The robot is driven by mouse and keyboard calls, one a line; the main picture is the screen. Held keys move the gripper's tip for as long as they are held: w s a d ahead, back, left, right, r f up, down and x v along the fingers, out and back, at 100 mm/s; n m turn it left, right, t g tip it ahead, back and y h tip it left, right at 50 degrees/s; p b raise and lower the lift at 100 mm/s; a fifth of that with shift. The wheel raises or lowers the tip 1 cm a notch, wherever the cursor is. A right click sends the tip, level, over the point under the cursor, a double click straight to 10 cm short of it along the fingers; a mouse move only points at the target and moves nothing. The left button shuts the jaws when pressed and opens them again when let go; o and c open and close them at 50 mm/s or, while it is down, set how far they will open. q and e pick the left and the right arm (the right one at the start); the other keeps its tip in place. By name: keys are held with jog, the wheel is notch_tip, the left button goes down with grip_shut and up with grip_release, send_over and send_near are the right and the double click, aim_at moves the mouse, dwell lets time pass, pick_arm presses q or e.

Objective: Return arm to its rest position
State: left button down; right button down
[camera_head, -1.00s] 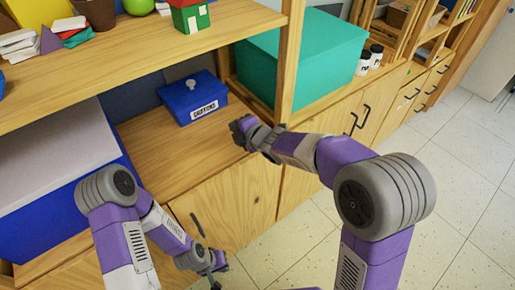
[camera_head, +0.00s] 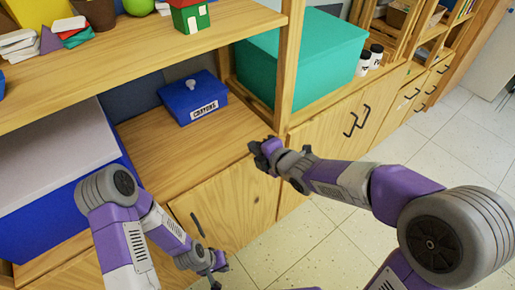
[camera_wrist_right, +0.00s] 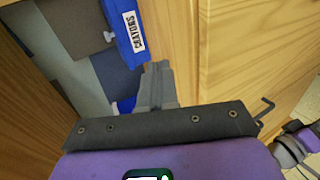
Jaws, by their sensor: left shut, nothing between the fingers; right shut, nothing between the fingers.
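My right gripper (camera_head: 262,156) is shut and empty, in front of the shelf's front edge, right of and below the blue crayons box. In the right wrist view its fingers (camera_wrist_right: 157,80) are together with nothing between them. My left gripper (camera_head: 217,277) is low at the bottom of the head view, in front of the cabinet doors, shut and empty. The lidded blue box (camera_head: 193,98), labelled as crayons, sits on the wooden shelf. It also shows in the right wrist view (camera_wrist_right: 122,30), partly cut off.
A teal box (camera_head: 300,60) sits in the compartment to the right, with two small white jars (camera_head: 368,60) beside it. A large blue bin with a pale top (camera_head: 55,160) stands at left. Cabinet doors (camera_head: 335,130) with dark handles lie below. The tiled floor (camera_head: 465,145) at right is clear.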

jog(key=shift+s+d, duration=0.2)
jog(key=shift+s, duration=0.1)
jog(key=s+d+f+m+g+h+p, duration=0.2)
jog(key=s+d+f+m+g+p, duration=0.1)
jog(key=f+m, duration=0.5)
jog(key=s+d+f+m+g+h+p, duration=0.1)
jog(key=s+d+f+m+g+p, duration=0.3)
jog(key=f, duration=0.6)
jog(key=s+f+m+g+p, duration=0.1)
jog(key=s+f+m, duration=0.3)
jog(key=s+m, duration=0.3)
jog(key=s+a+f+m+g+p, duration=0.1)
jog(key=s+f+m+g, duration=0.1)
jog(key=s+f+m, duration=0.3)
jog(key=s+m, duration=0.2)
jog(key=m, duration=0.1)
jog(key=shift+s+a, duration=0.15)
jog(key=shift+f, duration=0.1)
